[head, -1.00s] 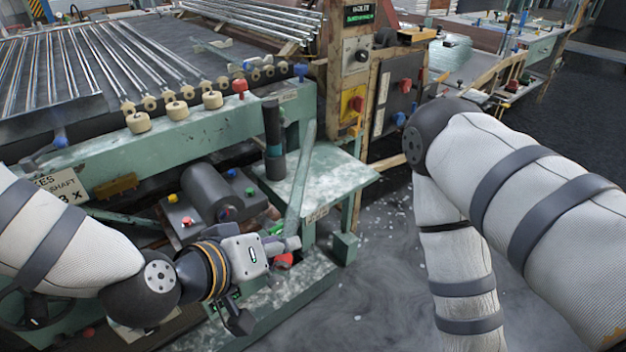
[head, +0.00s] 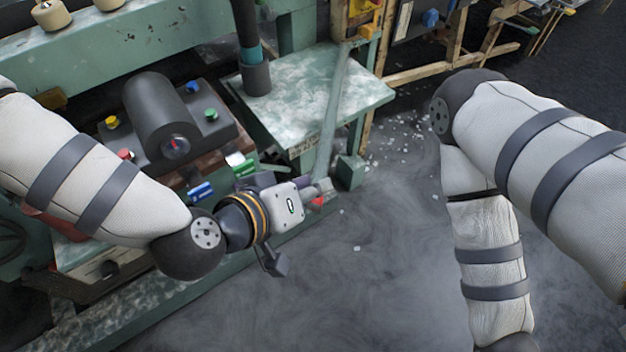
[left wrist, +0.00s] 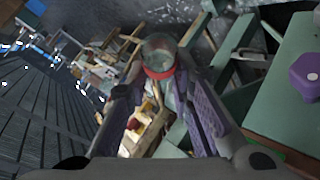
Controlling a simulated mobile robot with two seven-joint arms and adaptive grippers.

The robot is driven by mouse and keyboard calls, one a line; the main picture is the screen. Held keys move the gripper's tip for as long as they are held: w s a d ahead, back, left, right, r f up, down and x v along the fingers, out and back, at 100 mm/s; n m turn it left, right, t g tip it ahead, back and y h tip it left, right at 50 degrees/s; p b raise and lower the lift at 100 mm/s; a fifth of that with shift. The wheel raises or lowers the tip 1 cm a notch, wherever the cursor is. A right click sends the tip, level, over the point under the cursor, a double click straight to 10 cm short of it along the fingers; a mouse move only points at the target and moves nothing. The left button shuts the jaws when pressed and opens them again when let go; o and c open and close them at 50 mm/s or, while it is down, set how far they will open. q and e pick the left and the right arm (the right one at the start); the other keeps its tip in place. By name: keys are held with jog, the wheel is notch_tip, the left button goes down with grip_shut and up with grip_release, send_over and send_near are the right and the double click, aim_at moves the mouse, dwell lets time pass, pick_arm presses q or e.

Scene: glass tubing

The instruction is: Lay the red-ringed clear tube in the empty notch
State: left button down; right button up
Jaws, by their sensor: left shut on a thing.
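The clear tube (left wrist: 158,46) with its red ring (left wrist: 160,72) shows end-on between the purple finger pads in the left wrist view. My left gripper (left wrist: 163,92) is shut on it. In the head view my left gripper (head: 318,190) is out over the floor beside the green machine's lower frame. A bit of red (head: 317,202) shows at its fingertips there; the clear glass is hard to make out. The empty notch is not in the head view. My right gripper is out of view, below the picture; only its arm shows.
A green side table (head: 310,95) with a dark post (head: 252,60) stands just beyond my left gripper. A dark motor (head: 160,115) and coloured buttons lie left of it. Cream rollers (head: 50,14) line the top left. Open floor (head: 385,265) lies between my arms.

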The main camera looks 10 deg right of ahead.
pick_arm(q)
jog(key=shift+s+a+r, duration=0.1)
jog(key=shift+s+a, duration=0.15)
jog(key=shift+f, duration=0.35)
jog(key=c, duration=1.4)
grip_release()
